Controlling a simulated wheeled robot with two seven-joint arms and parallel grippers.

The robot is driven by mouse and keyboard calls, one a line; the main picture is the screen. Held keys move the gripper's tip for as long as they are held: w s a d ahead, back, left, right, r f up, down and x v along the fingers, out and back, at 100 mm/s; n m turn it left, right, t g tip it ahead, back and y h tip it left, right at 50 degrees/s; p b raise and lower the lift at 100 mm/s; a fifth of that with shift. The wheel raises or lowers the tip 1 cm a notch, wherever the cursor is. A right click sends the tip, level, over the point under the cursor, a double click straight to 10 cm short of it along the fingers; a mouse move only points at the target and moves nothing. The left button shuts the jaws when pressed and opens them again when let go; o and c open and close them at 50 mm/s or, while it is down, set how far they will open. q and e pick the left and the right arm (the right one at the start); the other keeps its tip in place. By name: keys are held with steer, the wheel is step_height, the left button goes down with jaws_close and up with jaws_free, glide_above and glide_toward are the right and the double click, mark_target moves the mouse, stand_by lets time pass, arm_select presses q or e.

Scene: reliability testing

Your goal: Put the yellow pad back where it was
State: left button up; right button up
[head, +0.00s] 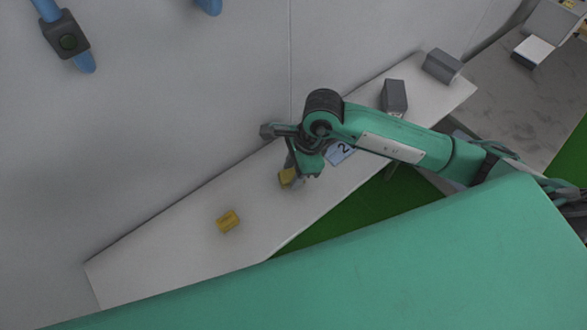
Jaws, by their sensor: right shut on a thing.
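My right gripper (297,182) reaches down over the long white table and is shut on a yellow pad (287,176). The arm and gripper hide part of this pad, and I cannot tell whether it touches the table. A second yellow block-like piece (228,221) lies on the table to the lower left, apart from the gripper. My left gripper is not in view.
The white table (180,262) runs along a grey wall. A blue card marked 2 (341,153) lies partly behind my arm. Two grey blocks (394,96) (441,66) stand at the table's upper right. The table's lower left is clear.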

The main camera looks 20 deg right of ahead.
steer(key=shift+f, duration=0.45)
steer(key=shift+f, duration=0.2)
steer(key=o, duration=0.9)
steer(key=shift+r, duration=0.2)
steer(key=shift+b+v, duration=2.3)
steer(key=shift+v, duration=3.75)
